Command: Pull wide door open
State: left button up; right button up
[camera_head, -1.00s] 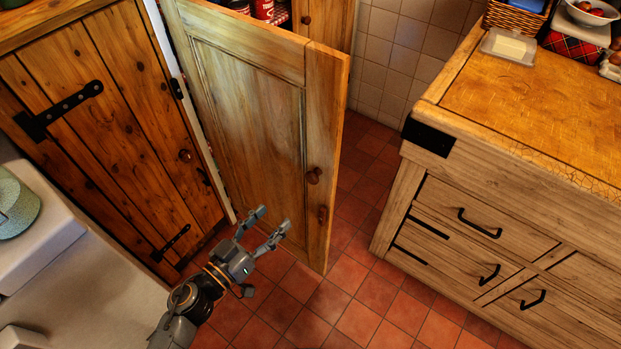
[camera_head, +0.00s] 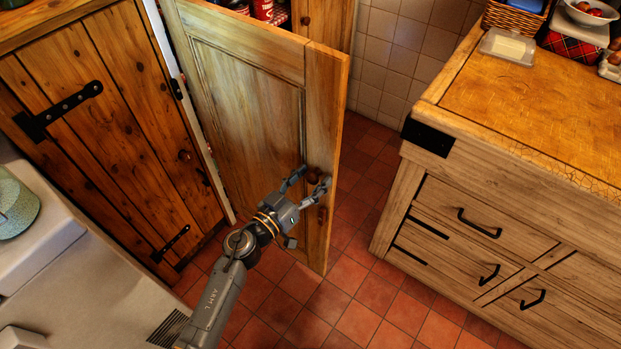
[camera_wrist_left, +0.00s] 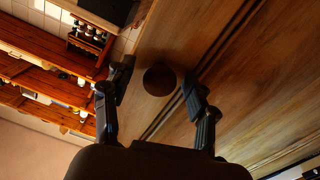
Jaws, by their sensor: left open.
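The wide wooden door (camera_head: 246,95) stands part open, swung out from the cupboard. In the left wrist view the knob (camera_wrist_left: 160,79) lies between the open fingers of my left gripper (camera_wrist_left: 158,92), with a visible gap on each side. Whether a finger touches the door is unclear. My right gripper is not in view.
A plank door (camera_head: 100,120) with black hinges is shut at the left. A wooden counter with drawers (camera_head: 480,230) stands at the right. Red tiled floor (camera_head: 350,290) is free between them. A white surface (camera_head: 80,280) fills the lower left.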

pick_arm(q)
jog(key=shift+w, duration=0.1)
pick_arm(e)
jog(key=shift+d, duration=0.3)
pick_arm(q)
grip_shut()
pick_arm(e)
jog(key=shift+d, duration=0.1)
pick_arm(q)
jog(key=shift+s+a+h, duration=0.3)
jog(key=shift+s+a, duration=0.15)
jog(key=shift+s, duration=0.1)
jog(key=s+a+m+g+h, duration=0.2)
jog(key=s+a, duration=0.4)
jog(key=a, duration=0.4)
jog(key=s+a+m+g+h, duration=0.3)
jog(key=s+a, duration=0.4)
jog(key=a, duration=0.4)
jog(key=shift+m+g, duration=0.6)
jog(key=shift+g, duration=0.8)
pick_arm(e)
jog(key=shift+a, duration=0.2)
pick_arm(q)
jog(key=shift+s, duration=0.1)
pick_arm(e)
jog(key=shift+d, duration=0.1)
